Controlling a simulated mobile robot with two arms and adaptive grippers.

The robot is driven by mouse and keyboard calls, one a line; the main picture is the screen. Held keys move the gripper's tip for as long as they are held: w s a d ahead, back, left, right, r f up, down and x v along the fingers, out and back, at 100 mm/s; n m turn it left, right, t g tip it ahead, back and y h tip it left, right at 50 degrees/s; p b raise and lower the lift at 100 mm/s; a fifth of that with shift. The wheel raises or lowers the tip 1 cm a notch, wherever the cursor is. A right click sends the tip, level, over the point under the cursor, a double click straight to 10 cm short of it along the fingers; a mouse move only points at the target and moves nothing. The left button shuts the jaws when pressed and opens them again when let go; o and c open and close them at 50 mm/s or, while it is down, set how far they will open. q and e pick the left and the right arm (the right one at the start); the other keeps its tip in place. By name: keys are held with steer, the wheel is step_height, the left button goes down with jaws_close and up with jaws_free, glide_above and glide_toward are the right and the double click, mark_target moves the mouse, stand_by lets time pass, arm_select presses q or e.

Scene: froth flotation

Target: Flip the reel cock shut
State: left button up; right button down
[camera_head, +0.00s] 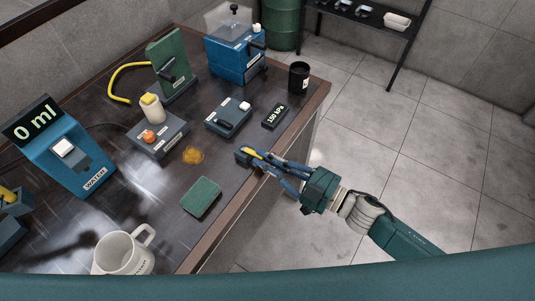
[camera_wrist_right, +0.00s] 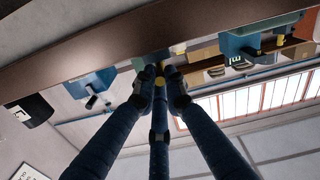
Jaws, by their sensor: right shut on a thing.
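My left gripper is not in view.
Tiled floor right of the bench is clear.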

steer(key=c, duration=1.8)
jaws_free()
steer(key=shift+s, duration=0.1)
steer(key=v, duration=1.2)
steer(key=shift+a, duration=0.1)
